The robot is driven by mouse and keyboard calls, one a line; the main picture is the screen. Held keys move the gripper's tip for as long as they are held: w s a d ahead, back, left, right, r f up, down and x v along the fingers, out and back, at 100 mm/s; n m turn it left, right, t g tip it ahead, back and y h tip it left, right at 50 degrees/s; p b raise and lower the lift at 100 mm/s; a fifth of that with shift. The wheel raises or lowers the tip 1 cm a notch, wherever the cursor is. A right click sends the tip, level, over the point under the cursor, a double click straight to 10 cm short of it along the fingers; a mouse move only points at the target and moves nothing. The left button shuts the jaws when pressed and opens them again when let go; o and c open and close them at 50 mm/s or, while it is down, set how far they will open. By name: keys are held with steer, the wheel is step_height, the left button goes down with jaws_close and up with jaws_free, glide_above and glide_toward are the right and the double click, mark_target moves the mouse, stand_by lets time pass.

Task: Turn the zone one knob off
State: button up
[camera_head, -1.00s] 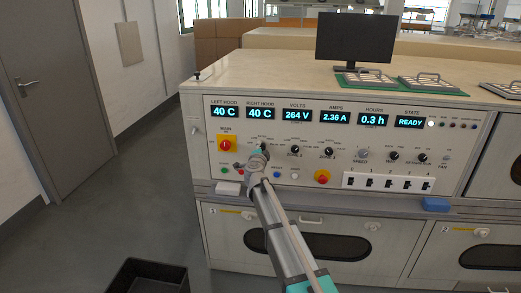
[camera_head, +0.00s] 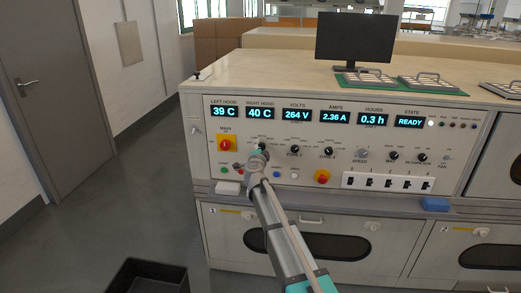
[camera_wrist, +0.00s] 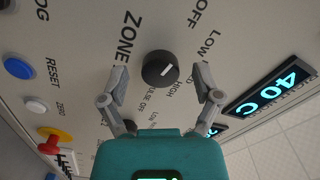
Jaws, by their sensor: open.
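A black round knob (camera_wrist: 158,68) with a white pointer line sits on the panel in the wrist view. Printed words ZONE, OFF, LOW and HIGH surround it; the zone number is not readable there. The pointer slants; I cannot tell which setting it marks. My gripper (camera_wrist: 162,75) is open, with one finger on each side of the knob and visible gaps between. Whether the fingertips touch the panel is unclear. In the head view my gripper (camera_head: 260,153) is at the panel left of the zone 2 knob (camera_head: 295,149) and largely hides the knob there.
The zone 3 knob (camera_head: 328,151) is further right. A red main switch on a yellow plate (camera_head: 226,145) is to the left. A red emergency button (camera_head: 322,177) and a row of black switches (camera_head: 390,183) are lower right. A black bin (camera_head: 148,277) stands on the floor.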

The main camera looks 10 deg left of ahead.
steer(key=s, duration=1.1)
steer(key=shift+s+a, duration=0.2)
steer(key=shift+s, duration=0.2)
steer(key=s+d+f+n+g+y, duration=0.1)
steer(key=s+d+f+n+g, duration=0.7)
steer(key=s+d, duration=0.35)
steer(key=s+d+f+n+g+y, duration=0.2)
steer(key=s+d+f+n+g, duration=0.45)
steer(key=s+d+f, duration=0.45)
steer(key=s+d+r+m+g+h+p, duration=0.1)
steer(key=s+d+r+g+h, duration=0.1)
steer(key=s+d+g, duration=0.4)
step_height(320, 180, up, 17)
steer(key=a+t+p, duration=0.1)
steer(key=t+p, duration=0.1)
steer(key=p, duration=1.5)
steer(key=shift+s+f, duration=0.2)
steer(key=shift+s, duration=0.05)
steer(key=shift+f+t, duration=0.1)
steer(key=shift+t, duration=0.15)
